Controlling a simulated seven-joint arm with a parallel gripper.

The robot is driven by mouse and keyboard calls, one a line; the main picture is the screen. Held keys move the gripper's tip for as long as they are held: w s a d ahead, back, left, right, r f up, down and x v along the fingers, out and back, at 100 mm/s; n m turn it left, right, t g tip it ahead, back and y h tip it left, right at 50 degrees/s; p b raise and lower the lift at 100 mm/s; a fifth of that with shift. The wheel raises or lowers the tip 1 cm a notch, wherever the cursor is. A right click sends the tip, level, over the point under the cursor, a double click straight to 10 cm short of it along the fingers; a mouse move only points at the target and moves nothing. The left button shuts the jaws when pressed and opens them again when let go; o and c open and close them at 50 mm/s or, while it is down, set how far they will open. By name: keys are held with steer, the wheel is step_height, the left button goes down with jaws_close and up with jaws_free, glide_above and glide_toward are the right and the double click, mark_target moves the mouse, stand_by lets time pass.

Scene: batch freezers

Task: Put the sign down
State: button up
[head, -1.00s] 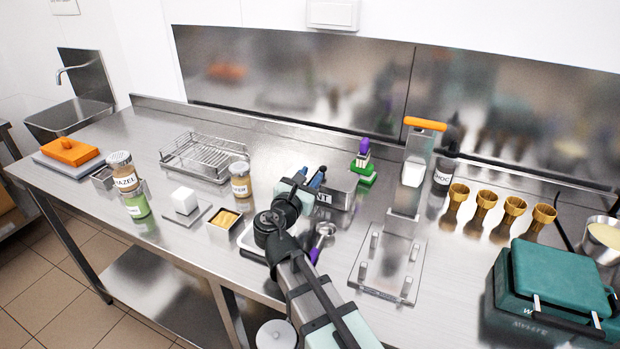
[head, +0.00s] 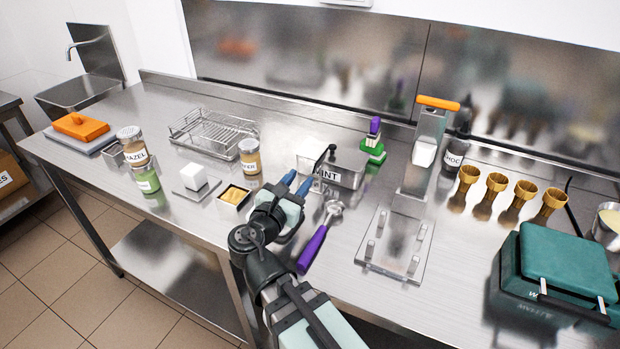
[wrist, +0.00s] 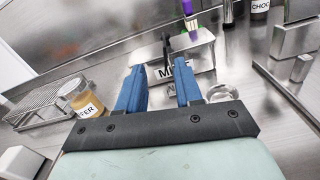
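The only sign I can make out is a white label reading MINT (head: 327,174), at the front of a steel container (head: 347,170) on the counter. It also shows in the wrist view (wrist: 176,69), upright just beyond the fingers. I cannot tell whether it is fixed to the container or stands against it. My gripper (head: 296,183) is in front and to the left of the container. Its two blue fingers are apart with nothing held between them, as the wrist view (wrist: 160,85) shows. The black piece (wrist: 167,48) by the label is partly hidden.
A purple-handled scoop (head: 312,250) lies right of my gripper. A wafer jar (head: 250,160), a small tray (head: 234,196) and a wire rack (head: 212,132) are to the left. A clear stand (head: 395,250) is to the right. Bare counter lies between the scoop and stand.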

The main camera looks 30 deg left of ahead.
mark_target(324, 153)
stand_by(0.4)
steer(key=shift+s+d+m, duration=0.25)
steer(key=shift+d+m, duration=0.1)
steer(key=shift+m, duration=0.25)
steer(key=w, duration=1.3)
steer(key=shift+w+f, duration=0.2)
steer(key=shift+w, duration=0.2)
jaws_close()
